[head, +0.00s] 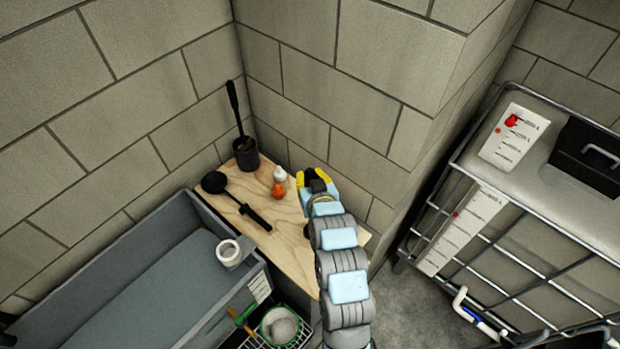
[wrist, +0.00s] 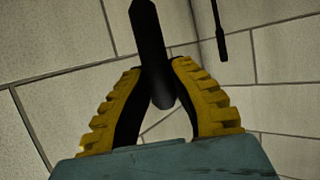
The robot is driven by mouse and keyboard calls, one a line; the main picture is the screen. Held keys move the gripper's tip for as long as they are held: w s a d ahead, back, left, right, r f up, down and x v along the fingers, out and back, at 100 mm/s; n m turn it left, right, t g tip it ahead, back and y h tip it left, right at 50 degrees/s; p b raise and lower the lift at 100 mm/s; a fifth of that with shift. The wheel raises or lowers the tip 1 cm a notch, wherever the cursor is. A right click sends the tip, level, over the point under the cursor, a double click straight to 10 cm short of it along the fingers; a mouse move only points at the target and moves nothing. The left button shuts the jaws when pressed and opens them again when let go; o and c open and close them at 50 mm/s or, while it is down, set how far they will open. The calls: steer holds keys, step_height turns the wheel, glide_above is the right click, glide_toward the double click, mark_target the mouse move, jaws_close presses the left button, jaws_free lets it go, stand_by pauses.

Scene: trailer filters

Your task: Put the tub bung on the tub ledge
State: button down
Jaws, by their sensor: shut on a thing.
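My gripper (head: 318,177), with yellow fingers, is above the right part of the wooden shelf in the head view. In the wrist view my gripper (wrist: 158,85) is shut on a dark rod-like thing (wrist: 150,40), whose rounded end shows between the fingers. The grey tub (head: 165,290) is at the lower left. A white ring-shaped thing (head: 229,252) is at its right rim, over a small grey ledge (head: 246,260). My gripper is up and to the right of this ledge.
The wooden shelf (head: 292,240) bears a black ladle-like tool (head: 215,183), an orange round thing (head: 278,191), a small white bottle (head: 280,174) and a black holder (head: 246,153) with a handle. Block walls close in behind. A caged tank (head: 550,215) stands right.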

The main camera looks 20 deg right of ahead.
steer(key=shift+f, duration=0.7)
steer(key=shift+f, duration=0.2)
steer(key=c, duration=1.1)
jaws_free()
steer(key=shift+r, duration=0.1)
